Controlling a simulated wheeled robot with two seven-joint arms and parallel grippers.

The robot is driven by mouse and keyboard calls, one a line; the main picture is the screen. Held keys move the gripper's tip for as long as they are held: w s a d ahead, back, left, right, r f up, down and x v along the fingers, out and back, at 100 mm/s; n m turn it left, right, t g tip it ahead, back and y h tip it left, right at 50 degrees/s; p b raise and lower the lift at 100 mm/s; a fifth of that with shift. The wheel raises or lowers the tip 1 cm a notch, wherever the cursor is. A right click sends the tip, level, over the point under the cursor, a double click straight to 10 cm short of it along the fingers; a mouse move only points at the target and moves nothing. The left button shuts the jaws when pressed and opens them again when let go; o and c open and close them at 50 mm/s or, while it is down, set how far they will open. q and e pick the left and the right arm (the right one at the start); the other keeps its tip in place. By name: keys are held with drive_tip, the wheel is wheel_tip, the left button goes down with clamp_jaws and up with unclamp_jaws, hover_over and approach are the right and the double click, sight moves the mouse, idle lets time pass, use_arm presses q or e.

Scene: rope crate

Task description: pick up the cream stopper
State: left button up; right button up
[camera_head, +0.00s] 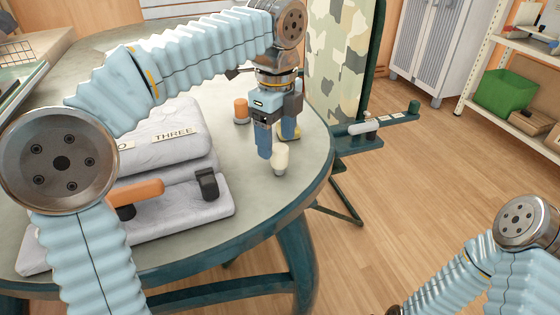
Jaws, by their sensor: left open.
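The cream stopper (280,158) stands on the round grey-green table (308,170) near its right edge. My left gripper (278,138) points down just behind and above the stopper in the picture. Its blue fingers are apart, and I see nothing held between them. One finger comes close to the stopper's left side; I cannot tell whether they touch. My right arm comes in at the bottom right, but its gripper is outside the view.
An orange cylinder (241,111) stands left of the gripper, and a small yellow piece (290,131) lies partly behind it. A grey stacked block labelled THREE (185,146) with an orange handle (136,193) fills the table's left. A camouflage panel (338,60) stands behind the table.

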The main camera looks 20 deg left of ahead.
sight(279, 159)
use_arm(q)
drive_tip(key=f, duration=0.3)
drive_tip(key=f+b, duration=0.1)
drive_tip(key=f, duration=0.1)
drive_tip(key=shift+s+d+f, duration=0.2)
drive_tip(key=shift+s+d, duration=0.05)
clamp_jaws()
